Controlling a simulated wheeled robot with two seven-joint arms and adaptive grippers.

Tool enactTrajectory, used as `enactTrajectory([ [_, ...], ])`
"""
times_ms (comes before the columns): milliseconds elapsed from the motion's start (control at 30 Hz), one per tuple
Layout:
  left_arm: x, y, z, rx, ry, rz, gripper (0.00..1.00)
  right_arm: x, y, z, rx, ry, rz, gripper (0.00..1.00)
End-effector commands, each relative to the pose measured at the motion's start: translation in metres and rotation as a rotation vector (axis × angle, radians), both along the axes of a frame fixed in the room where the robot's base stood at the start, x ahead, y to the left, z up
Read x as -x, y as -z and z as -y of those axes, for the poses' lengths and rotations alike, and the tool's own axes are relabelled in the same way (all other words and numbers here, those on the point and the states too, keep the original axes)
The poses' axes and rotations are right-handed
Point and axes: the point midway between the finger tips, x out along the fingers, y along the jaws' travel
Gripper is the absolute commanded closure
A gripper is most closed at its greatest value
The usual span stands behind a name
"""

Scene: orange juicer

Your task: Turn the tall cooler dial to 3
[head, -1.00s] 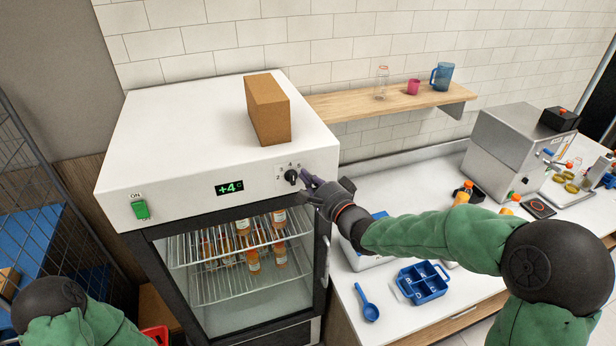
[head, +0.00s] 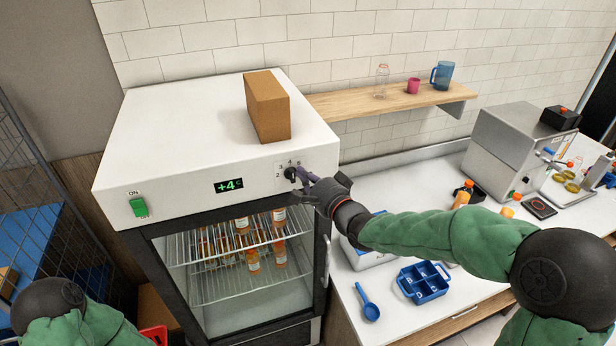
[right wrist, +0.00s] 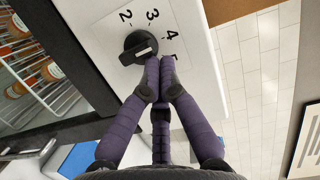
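The black cooler dial (head: 290,173) sits on the white front panel of the tall cooler (head: 170,200), right of a green display reading +4. In the right wrist view the dial (right wrist: 138,47) has the numbers 2 to 5 around it. Its light mark faces the 4 and 5 side; I cannot tell the exact number. My right gripper (head: 302,178) is at the dial's right side. In the right wrist view its purple fingertips (right wrist: 159,68) are together, with nothing between them, close beside the dial; contact is unclear. My left gripper is out of view.
A brown box (head: 267,108) stands on the cooler top. A green ON switch (head: 139,207) is at the panel's left. A wooden shelf (head: 345,103) is behind. The counter at right holds a blue divided tray (head: 424,283) and a blue scoop (head: 369,308).

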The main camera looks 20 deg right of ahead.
Motion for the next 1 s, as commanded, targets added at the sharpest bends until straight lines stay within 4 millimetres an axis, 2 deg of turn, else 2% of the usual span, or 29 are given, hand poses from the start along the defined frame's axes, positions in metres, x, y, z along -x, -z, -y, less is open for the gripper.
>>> enactTrajectory([
  [267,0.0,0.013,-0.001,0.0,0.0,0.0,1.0,0.0,-0.002,-0.003,0.121,-0.002,0.006,1.0],
  [800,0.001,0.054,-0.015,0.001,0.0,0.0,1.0,0.001,-0.007,-0.014,0.525,-0.003,0.019,1.0],
  [1000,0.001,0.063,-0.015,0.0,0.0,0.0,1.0,0.001,-0.009,-0.015,0.525,-0.003,0.017,1.0],
])
